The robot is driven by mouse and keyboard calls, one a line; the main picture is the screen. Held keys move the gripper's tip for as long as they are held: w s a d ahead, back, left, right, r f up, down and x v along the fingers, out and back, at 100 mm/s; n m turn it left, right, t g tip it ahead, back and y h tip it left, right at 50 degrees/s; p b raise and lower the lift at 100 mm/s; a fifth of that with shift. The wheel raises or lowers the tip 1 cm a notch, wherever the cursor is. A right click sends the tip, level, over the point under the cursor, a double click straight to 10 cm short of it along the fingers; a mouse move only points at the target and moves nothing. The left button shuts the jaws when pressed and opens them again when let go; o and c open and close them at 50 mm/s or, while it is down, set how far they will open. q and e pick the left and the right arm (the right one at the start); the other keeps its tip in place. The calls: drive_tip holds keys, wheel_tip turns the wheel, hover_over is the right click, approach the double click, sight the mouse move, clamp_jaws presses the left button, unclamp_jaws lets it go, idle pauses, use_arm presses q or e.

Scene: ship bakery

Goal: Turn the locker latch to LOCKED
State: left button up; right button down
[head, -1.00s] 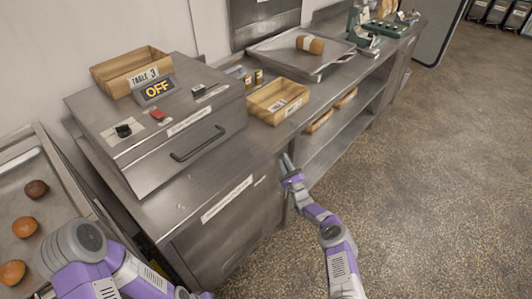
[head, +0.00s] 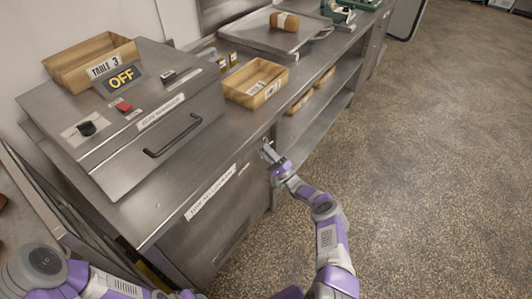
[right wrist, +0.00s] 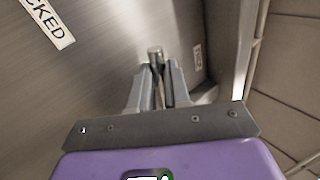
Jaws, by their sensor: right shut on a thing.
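The locker is the steel cabinet front (head: 205,245) under the counter, with a long white label (head: 211,191) along its top. My right gripper (head: 267,152) is at the right end of this front, just below the counter edge. In the right wrist view, its two grey fingers (right wrist: 154,88) are shut on the latch handle (right wrist: 155,56), a narrow metal bar standing between them. A label ending in "CKED" (right wrist: 52,21) is at upper left there, and a small unreadable label (right wrist: 198,57) is right of the fingers. My left arm shows at lower left; its gripper is out of sight.
On the counter are a steel box with a bar handle (head: 173,136), an "OFF" sign (head: 123,78), a "TABLE 3" wooden crate (head: 61,76), another crate (head: 276,91) and a tray (head: 248,38) with a loaf (head: 285,20). Open floor (head: 430,180) lies right.

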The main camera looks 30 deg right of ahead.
idle(0.3)
drive_tip(key=c, duration=1.1)
unclamp_jaws()
drive_tip(key=v, duration=0.7)
drive_tip(key=shift+s, duration=0.25)
drive_tip(key=shift+d+f, duration=0.1)
drive_tip(key=shift+f, duration=0.05)
